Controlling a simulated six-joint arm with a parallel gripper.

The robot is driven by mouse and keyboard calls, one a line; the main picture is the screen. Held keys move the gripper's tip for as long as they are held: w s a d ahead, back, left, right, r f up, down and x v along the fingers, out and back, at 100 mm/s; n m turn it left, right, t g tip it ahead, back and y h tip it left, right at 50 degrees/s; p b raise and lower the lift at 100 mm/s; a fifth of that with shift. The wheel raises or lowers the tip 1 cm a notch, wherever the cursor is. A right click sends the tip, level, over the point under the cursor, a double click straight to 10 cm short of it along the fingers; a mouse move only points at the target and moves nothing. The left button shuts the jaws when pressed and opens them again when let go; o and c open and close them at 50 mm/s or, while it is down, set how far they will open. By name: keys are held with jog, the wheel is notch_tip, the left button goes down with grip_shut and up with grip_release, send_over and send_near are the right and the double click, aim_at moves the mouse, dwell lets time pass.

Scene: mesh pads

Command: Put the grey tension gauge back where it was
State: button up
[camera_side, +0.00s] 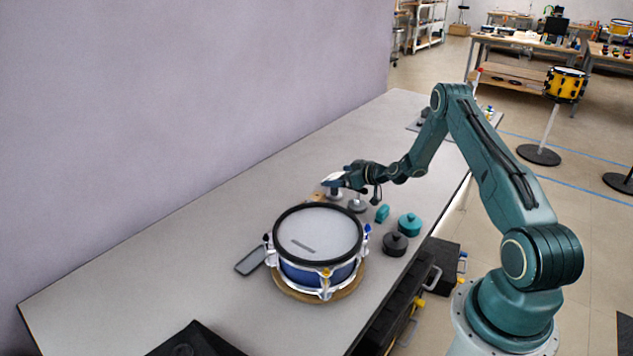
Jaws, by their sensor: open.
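My gripper (334,181) is open over the far side of the work, behind the drum. Just under it stands a small grey piece (333,194), partly hidden by the jaws; I cannot tell whether they touch it. A second small grey round piece (357,206) stands just right of it, below my wrist. Either could be the grey tension gauge; they are too small to tell apart. A dark grey knobbed round piece (395,245) stands right of the drum. The blue drum (317,271) has a pale mesh head with a dark bar-shaped mark on it.
The drum sits on a round wooden base (346,292). A teal round piece (409,226) and a teal block (382,213) stand to its right. A flat dark grey object (250,262) lies to its left. The table (150,275) is clear along the wall.

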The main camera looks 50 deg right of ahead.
jog(key=v, duration=1.1)
jog(key=shift+s, duration=0.25)
jog(key=shift+r, duration=0.2)
jog(key=a+r+n+g+y, duration=0.35)
jog(key=a+r+g, duration=0.25)
jog(key=a+r, duration=1.5)
jog(key=s+a+r+g+h, duration=0.15)
jog(key=s+a+r, duration=0.35)
jog(key=s+a, duration=0.6)
jog(key=s+r+m+h, duration=0.1)
jog(key=s+m+h, duration=0.1)
jog(key=s, duration=1.3)
jog(key=shift+a+r+m, duration=0.4)
jog(key=shift+a+m, duration=0.05)
jog(key=shift+m, duration=0.3)
jog(key=shift+w, duration=0.1)
